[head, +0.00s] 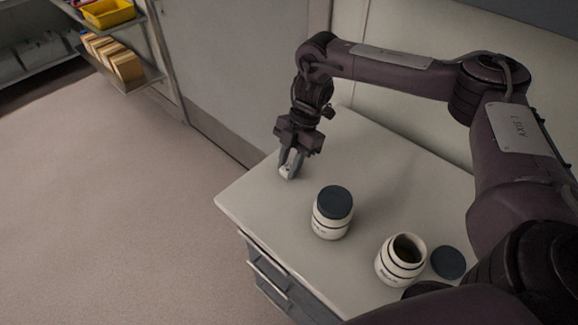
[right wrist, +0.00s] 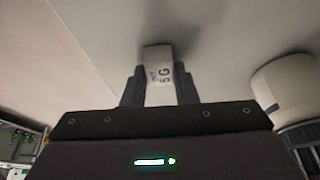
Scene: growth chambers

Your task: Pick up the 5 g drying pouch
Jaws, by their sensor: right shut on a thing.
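The 5 g drying pouch (right wrist: 158,74) is a small white packet with dark "5 G" print, seen in the right wrist view between the fingers of my right gripper (right wrist: 160,88). The fingers are shut on it. In the head view my right gripper (head: 290,168) points down at the far left part of the white bench top (head: 330,150), and a bit of the white pouch (head: 286,172) shows at its fingertips. I cannot tell whether the pouch touches the bench. My left gripper is not in view.
A closed white jar with a dark lid (head: 332,213) stands near the gripper. An open white jar (head: 400,260) stands nearer me, with a loose dark lid (head: 448,262) beside it. Drawers (head: 268,275) are under the bench. A shelf with a yellow bin (head: 107,13) is at upper left.

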